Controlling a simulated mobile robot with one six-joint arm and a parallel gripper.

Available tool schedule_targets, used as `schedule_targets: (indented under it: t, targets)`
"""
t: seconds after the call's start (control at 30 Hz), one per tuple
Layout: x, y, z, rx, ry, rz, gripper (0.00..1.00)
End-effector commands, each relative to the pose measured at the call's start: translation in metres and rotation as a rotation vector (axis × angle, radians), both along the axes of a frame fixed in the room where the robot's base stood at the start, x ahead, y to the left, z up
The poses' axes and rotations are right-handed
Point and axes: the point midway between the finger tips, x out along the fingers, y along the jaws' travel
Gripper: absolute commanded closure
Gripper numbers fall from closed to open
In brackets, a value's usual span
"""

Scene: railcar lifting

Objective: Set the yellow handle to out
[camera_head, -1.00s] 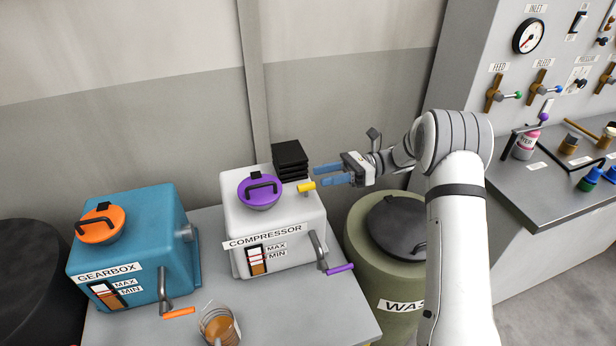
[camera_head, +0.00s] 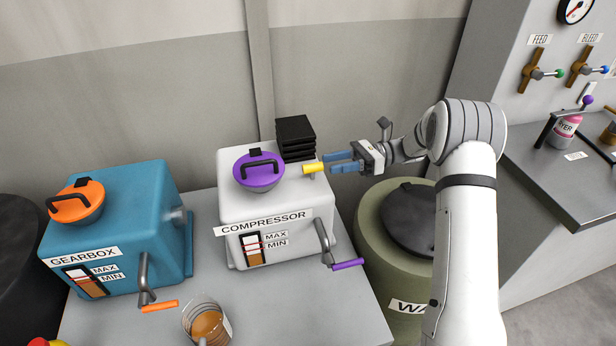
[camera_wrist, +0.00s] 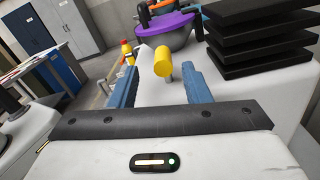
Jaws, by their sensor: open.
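The yellow handle (camera_head: 313,168) is a short yellow knob on a small metal stem at the right side of the white compressor (camera_head: 237,205). It also shows in the wrist view (camera_wrist: 163,62), ahead of the jaws and roughly midway between them. My gripper (camera_head: 337,164) is open, with its blue fingers pointing left at the handle. In the head view the fingertips lie close to the handle's right end. No "out" marking can be read.
A stack of black pads (camera_head: 295,137) stands behind the handle. A purple lid (camera_head: 258,173) is on the compressor, and a purple-gripped crank (camera_head: 347,264) is below. The blue gearbox (camera_head: 118,225), a glass beaker (camera_head: 207,322) and the olive waste drum (camera_head: 375,232) stand around.

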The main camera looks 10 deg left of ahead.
Motion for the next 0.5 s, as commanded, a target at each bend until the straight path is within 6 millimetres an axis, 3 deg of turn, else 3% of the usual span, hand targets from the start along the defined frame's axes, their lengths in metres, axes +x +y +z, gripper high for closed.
schedule_targets:
  t: [0.03, 0.17, 0.5]
  targets:
    - [0.001, -0.001, -0.008, -0.001, 0.000, -0.003, 0.57]
    - [-0.002, 0.003, -0.007, 0.000, 0.000, -0.006, 0.57]
    - [-0.024, 0.047, -0.006, -0.001, 0.001, -0.011, 0.57]
